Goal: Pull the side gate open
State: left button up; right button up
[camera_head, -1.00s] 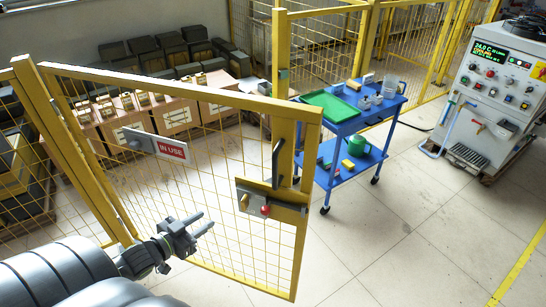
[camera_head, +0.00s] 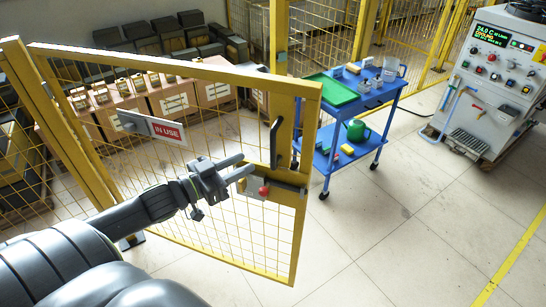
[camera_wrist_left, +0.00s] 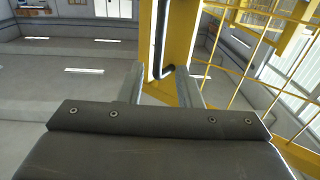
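The side gate is a yellow frame with wire mesh (camera_head: 307,130), carrying a red-and-white IN USE sign (camera_head: 168,132). A dark upright pull handle (camera_head: 276,145) sits near its right edge, above a latch plate with a red knob (camera_head: 264,191). My left gripper (camera_head: 247,164) is open and empty, left of the handle and in front of the latch plate, partly covering it. In the left wrist view the two fingers (camera_wrist_left: 161,88) are spread, with the dark handle (camera_wrist_left: 159,45) ahead between them, apparently not gripped. My right gripper is out of view.
A blue cart (camera_head: 345,115) with a green tray and a green watering can stands beyond the gate. A grey control cabinet (camera_head: 490,95) stands at the right. Boxes (camera_head: 165,105) line the wall behind the mesh. The floor at front right is clear.

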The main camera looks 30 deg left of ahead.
aim_at(273, 165)
pick_arm(q)
jog(key=shift+b+x, duration=4.25)
jog(key=shift+x, duration=0.8)
grip_shut()
